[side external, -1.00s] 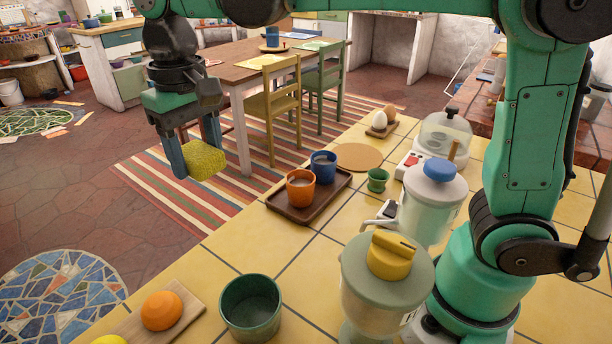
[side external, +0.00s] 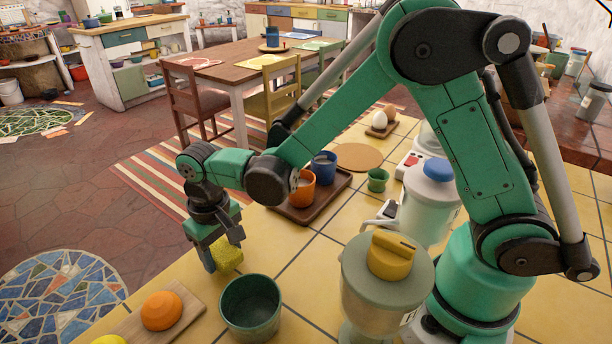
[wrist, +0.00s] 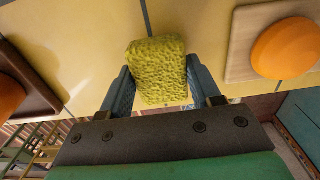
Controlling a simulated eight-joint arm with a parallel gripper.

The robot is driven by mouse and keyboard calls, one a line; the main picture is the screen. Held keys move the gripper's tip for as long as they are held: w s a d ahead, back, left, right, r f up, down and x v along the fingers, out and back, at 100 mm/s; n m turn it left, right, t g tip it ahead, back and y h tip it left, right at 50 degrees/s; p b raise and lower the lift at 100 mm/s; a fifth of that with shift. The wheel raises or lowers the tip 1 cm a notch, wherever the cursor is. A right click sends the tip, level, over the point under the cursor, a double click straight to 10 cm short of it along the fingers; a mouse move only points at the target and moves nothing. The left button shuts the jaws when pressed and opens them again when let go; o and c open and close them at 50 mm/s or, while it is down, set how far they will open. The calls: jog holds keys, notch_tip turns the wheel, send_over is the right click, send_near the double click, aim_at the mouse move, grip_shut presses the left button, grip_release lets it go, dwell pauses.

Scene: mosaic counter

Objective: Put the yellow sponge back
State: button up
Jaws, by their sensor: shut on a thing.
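The yellow sponge (side external: 230,256) is held between the fingers of my gripper (side external: 219,262) near the counter's left edge. In the wrist view the rough sponge (wrist: 157,62) sits between both blue fingers of my gripper (wrist: 158,76), projecting beyond them. The fingers partly hide the sponge in the side view. I cannot tell whether its underside touches the counter.
A wooden board (side external: 134,325) with a round orange thing (side external: 161,311) lies in front; a dark green cup (side external: 250,309) stands to its right. A brown tray (side external: 318,207) holds an orange cup (side external: 303,192) and a blue cup (side external: 323,166). Bare yellow tiles lie between.

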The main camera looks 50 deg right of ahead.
jog(key=shift+f, duration=0.65)
jog(key=shift+f, duration=0.15)
jog(key=o, duration=1.1)
